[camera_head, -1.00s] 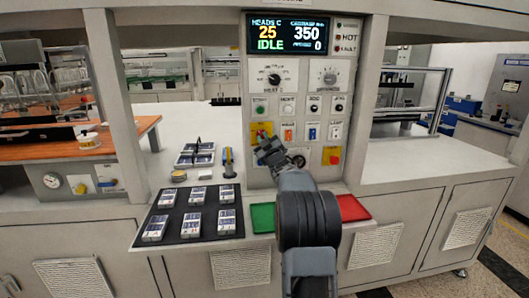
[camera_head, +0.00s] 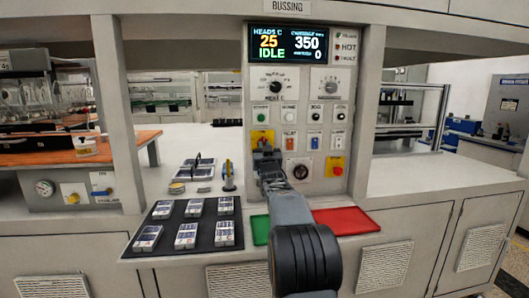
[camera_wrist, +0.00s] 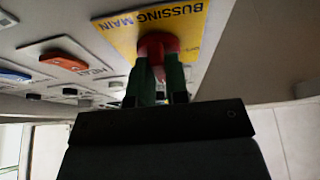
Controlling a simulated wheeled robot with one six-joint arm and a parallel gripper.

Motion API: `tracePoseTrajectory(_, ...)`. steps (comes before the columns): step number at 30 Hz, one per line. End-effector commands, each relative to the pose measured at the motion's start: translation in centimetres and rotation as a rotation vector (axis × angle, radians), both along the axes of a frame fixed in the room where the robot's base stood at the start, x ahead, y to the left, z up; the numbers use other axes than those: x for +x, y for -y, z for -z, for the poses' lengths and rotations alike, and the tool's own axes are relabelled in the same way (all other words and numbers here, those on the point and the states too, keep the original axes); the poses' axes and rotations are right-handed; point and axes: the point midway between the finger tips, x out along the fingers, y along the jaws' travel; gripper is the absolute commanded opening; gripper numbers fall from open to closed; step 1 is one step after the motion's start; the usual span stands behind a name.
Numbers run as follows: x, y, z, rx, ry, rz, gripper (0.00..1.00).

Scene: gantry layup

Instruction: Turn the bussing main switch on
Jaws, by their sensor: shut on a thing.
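The bussing main switch is a red rotary knob (camera_wrist: 158,45) on a yellow plate (camera_wrist: 190,28) lettered "BUSSING MAIN" in the wrist view. In the head view the yellow plate (camera_head: 263,136) sits at the left of the control panel, and the knob is mostly hidden behind my gripper. My gripper (camera_wrist: 160,72) is shut on the red knob, with a green finger pad on either side of it. It also shows in the head view (camera_head: 264,150), in front of the plate's lower part. The knob's exact angle cannot be told.
Orange and blue rocker switches (camera_head: 314,141) and a red button on a yellow plate (camera_head: 336,168) sit to the right. The display (camera_head: 289,43) reads IDLE. A black mat (camera_head: 168,236) with several modules, a green tray (camera_head: 260,229) and a red tray (camera_head: 345,220) lie below.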

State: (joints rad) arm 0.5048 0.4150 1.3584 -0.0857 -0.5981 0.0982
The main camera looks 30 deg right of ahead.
Motion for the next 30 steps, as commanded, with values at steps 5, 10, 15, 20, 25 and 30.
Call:
tracePoseTrajectory(5,0.03,0.0,0.09,0.012,0.002,-0.001,0.0)
tracePoseTrajectory(10,0.03,0.0,0.07,0.012,0.002,-0.001,0.0)
tracePoseTrajectory(15,0.03,0.0,0.07,0.012,0.002,-0.001,0.2)
tracePoseTrajectory(20,0.02,0.01,0.05,0.01,0.002,0.0,0.35)
tracePoseTrajectory(25,0.0,0.01,0.02,0.008,0.003,0.001,0.4)
tracePoseTrajectory(30,-0.13,-0.05,0.1,0.008,0.003,0.001,0.4)
